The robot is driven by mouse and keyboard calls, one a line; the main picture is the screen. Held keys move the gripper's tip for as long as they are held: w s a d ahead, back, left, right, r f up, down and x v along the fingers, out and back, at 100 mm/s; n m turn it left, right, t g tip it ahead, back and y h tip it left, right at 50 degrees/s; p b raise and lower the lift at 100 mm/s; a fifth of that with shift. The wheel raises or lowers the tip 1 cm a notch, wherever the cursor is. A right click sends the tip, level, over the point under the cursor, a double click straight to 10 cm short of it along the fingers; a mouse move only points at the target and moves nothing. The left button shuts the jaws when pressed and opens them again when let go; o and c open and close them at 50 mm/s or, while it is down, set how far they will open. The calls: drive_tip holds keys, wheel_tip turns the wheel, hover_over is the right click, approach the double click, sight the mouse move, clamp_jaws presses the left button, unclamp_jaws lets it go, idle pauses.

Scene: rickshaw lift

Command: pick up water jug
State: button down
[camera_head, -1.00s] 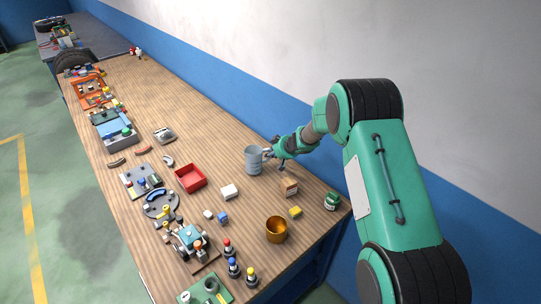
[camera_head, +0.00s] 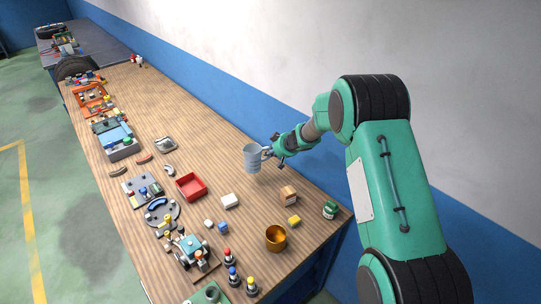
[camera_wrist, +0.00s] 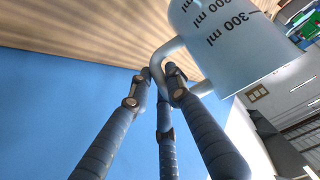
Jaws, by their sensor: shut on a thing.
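The water jug (camera_head: 252,158) is pale blue-grey and stands out near the back edge of the wooden table. My gripper (camera_head: 269,152) is on its right side, at the handle. In the wrist view, my gripper's fingers (camera_wrist: 163,80) are closed around the jug's handle (camera_wrist: 160,62). The jug's body (camera_wrist: 240,45) fills the upper right there, with black "300 ml" markings. The jug looks slightly tilted and a little above the table; its underside is hidden.
A wooden block (camera_head: 288,195), gold cup (camera_head: 275,238) and green jar (camera_head: 330,210) are nearer. The blue-and-white wall (camera_head: 230,90) runs close behind.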

drive_tip(key=shift+r+p, duration=0.5)
drive_tip(key=shift+r, duration=0.9)
drive_tip(key=shift+r, duration=0.1)
drive_tip(key=shift+a, duration=0.1)
